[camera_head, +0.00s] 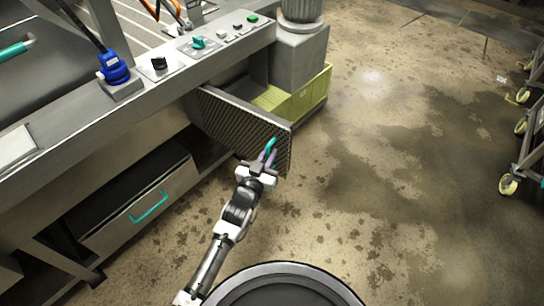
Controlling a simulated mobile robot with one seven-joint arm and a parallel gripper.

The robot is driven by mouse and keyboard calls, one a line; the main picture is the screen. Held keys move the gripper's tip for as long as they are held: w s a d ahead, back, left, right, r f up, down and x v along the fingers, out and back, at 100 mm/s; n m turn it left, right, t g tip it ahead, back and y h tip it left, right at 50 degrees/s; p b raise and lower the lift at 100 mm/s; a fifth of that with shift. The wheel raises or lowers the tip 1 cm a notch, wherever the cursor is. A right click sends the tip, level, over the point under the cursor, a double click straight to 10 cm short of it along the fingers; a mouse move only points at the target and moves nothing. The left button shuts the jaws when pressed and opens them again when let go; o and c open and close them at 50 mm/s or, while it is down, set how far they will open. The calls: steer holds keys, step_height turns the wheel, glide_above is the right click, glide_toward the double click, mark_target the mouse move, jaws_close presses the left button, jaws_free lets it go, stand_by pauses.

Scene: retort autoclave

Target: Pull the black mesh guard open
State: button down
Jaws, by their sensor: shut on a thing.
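The black mesh guard (234,119) is a dark perforated panel under the machine's front ledge. It stands swung out at an angle, its near edge over the floor and its far edge back at the opening. A teal handle (271,146) shows near its free edge. My gripper (266,160) is at that handle and is shut on it. The fingers hide part of the handle and the lower corner of the guard.
Behind the guard, an open bay shows a yellow-green bin (300,103). A grey drawer (146,204) with a teal handle is at left. Above runs a ledge with knobs and buttons (198,43). Stained floor (400,150) is clear to the right; wheeled carts (533,125) stand at the far right.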

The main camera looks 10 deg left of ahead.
steer(key=shift+s+a, duration=0.2)
stand_by(0.4)
steer(key=c, duration=1.8)
jaws_free()
